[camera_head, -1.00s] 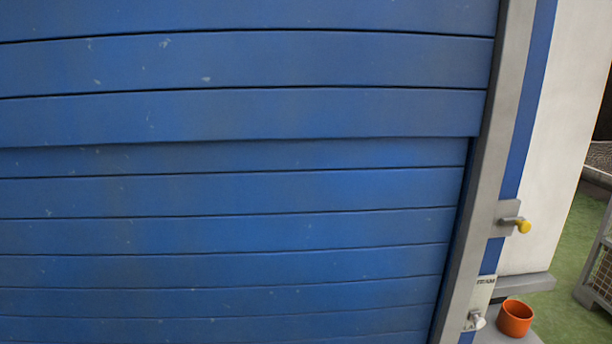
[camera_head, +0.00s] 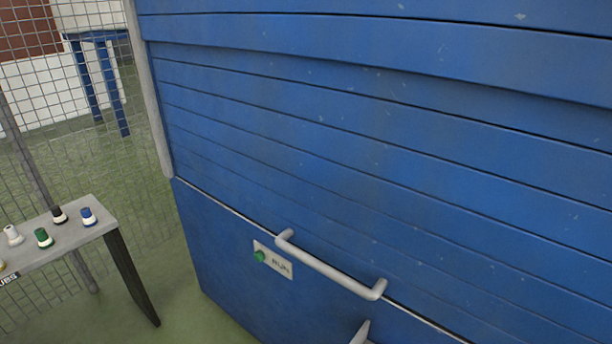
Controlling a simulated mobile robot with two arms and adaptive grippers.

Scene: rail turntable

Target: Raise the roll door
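The blue roll door (camera_head: 360,125) fills most of the head view, its horizontal slats running down to a thin pale line. Below that line is a plain blue panel (camera_head: 225,255). A light grey bar handle (camera_head: 330,267) sits along the line, near the lower middle. I cannot tell whether it is fixed to the door or to the panel. Neither of my grippers can be made out, and nothing is seen holding the handle.
A green button on a label plate (camera_head: 272,260) is left of the handle. A small grey piece (camera_head: 361,333) shows at the bottom edge, unclear what. At left, a bench (camera_head: 60,240) carries several coloured knobs. Behind it are a wire mesh fence (camera_head: 40,100) and green floor.

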